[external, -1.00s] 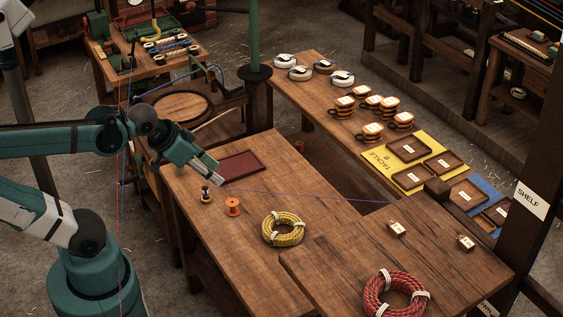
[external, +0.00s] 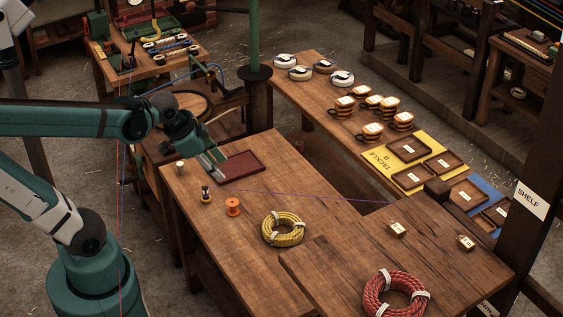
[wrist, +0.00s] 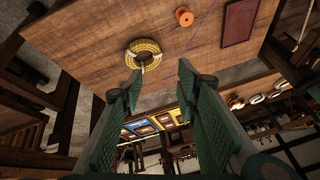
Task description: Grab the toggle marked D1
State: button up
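I cannot read D1 on anything. Two small wooden pieces with white tags, a left one (external: 397,228) and a right one (external: 466,242), lie on the right of the bench; their markings are too small to read. A small tan upright piece (external: 180,167) stands at the bench's left edge, and a dark piece with a yellowish base (external: 206,194) stands in front of it. My gripper (external: 214,162) is above the bench's left end, near the dark red tray (external: 240,167). In the wrist view my gripper (wrist: 160,68) has its fingers apart with nothing between them.
An orange spool (external: 233,207), a yellow rope coil (external: 283,229) and a red rope coil (external: 396,293) lie on the bench. A thin purple line crosses the bench. Bare wood lies between.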

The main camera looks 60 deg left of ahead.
jog(key=w+a+f+m+g, duration=0.3)
jog(key=w+a+f+m, duration=0.2)
jog(key=a+f+m, duration=0.45)
jog(key=m+g+p, duration=0.1)
jog(key=m+g, duration=0.1)
jog(key=m, duration=0.3)
send_over(202, 188)
jog(key=d, duration=0.1)
jog(key=shift+h, duration=0.3)
jog(key=f, duration=0.9)
jog(key=shift+w, duration=0.35)
jog(key=shift+s+a+f+m+g, duration=0.2)
jog(key=shift+a+f+m+g, duration=0.1)
jog(key=shift+a+f, duration=0.25)
jog(key=shift+d, duration=0.1)
jog(key=shift+f, duration=0.15)
jog(key=shift+f, duration=1.2)
jog(key=shift+s+f+b, duration=0.1)
jog(key=shift+f+b, duration=0.8)
jog(key=shift+f, duration=1.7)
jog(key=shift+c, duration=0.4)
